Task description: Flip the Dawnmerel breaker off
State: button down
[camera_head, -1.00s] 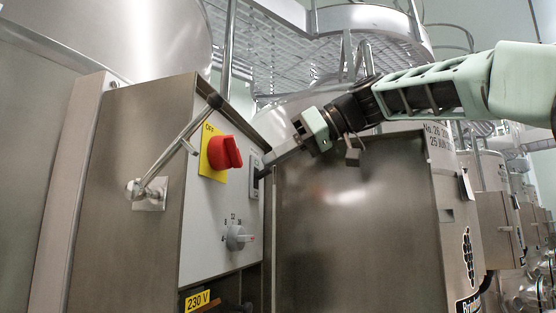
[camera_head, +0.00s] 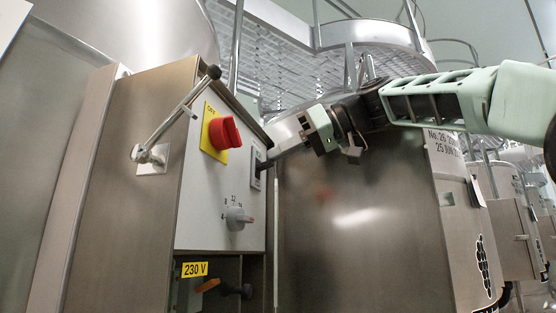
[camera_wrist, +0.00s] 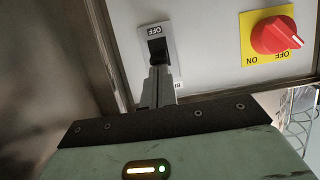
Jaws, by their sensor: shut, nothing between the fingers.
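The breaker (camera_wrist: 158,50) is a black toggle on a light plate with an OFF label (camera_wrist: 155,30) at its top in the wrist view. In the head view its plate (camera_head: 256,168) sits on the right edge of the grey panel. My gripper (camera_head: 262,166) is shut and empty, with its fingertips at the toggle. In the wrist view the shut fingers (camera_wrist: 158,72) cover the lower part of the toggle; whether they touch it I cannot tell. The name on the plate is not readable.
A red rotary switch (camera_head: 225,132) on a yellow plate is left of the breaker. A grey dial (camera_head: 238,217) is below it. A metal lever (camera_head: 178,125) sticks out from the box's left side. A steel vat (camera_head: 350,220) stands close behind my gripper.

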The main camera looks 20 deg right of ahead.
aim_at(260, 170)
jog(key=f+t+y+b, duration=0.1)
jog(key=b, duration=0.4)
jog(key=f+t+y+b, duration=0.1)
jog(key=f+y+b, duration=0.1)
jog(key=b, duration=0.3)
jog(key=shift+s+d+f+b, duration=0.1)
jog(key=shift+s+d+b, duration=0.05)
jog(key=shift+d+b, duration=0.2)
jog(key=shift+s+r+p, duration=0.1)
jog(key=shift+r+p, duration=0.6)
jog(key=shift+r, duration=0.05)
notch_tip(260, 170, up, 10)
jog(key=p, duration=0.5)
jog(key=shift+p, duration=0.4)
jog(key=shift+f, duration=0.15)
